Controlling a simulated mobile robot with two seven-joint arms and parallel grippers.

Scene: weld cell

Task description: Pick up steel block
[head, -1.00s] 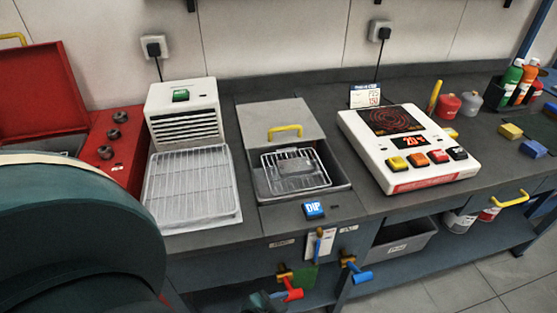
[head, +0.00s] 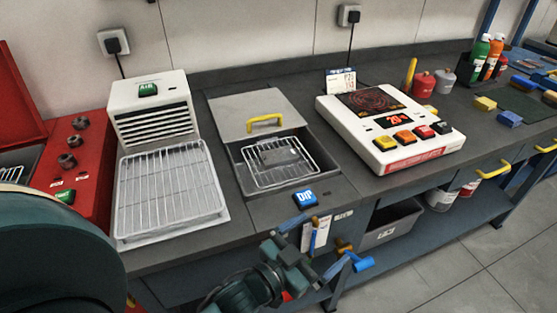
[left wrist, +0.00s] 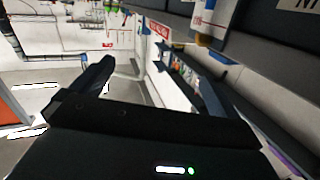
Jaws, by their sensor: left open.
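A grey block, seemingly the steel block (head: 283,157), lies in a wire basket (head: 262,180) inside the dip tank (head: 240,172) in the head view. The basket's wires partly cover it, so its shape is hard to tell. My left gripper (head: 315,246) is in front of the bench edge, below and right of the tank, apart from the block. It is open, with nothing seen between its fingers. The left wrist view shows the two spread fingers (left wrist: 150,85) and no block. My right gripper is not in view.
A wire rack (head: 170,195) before a white blower (head: 152,108) stands left of the tank. A white hotplate unit (head: 390,130) stands right. A blue DIP button (head: 305,198) sits at the tank's front. A blue-handled valve (head: 360,264) hangs close to my left gripper.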

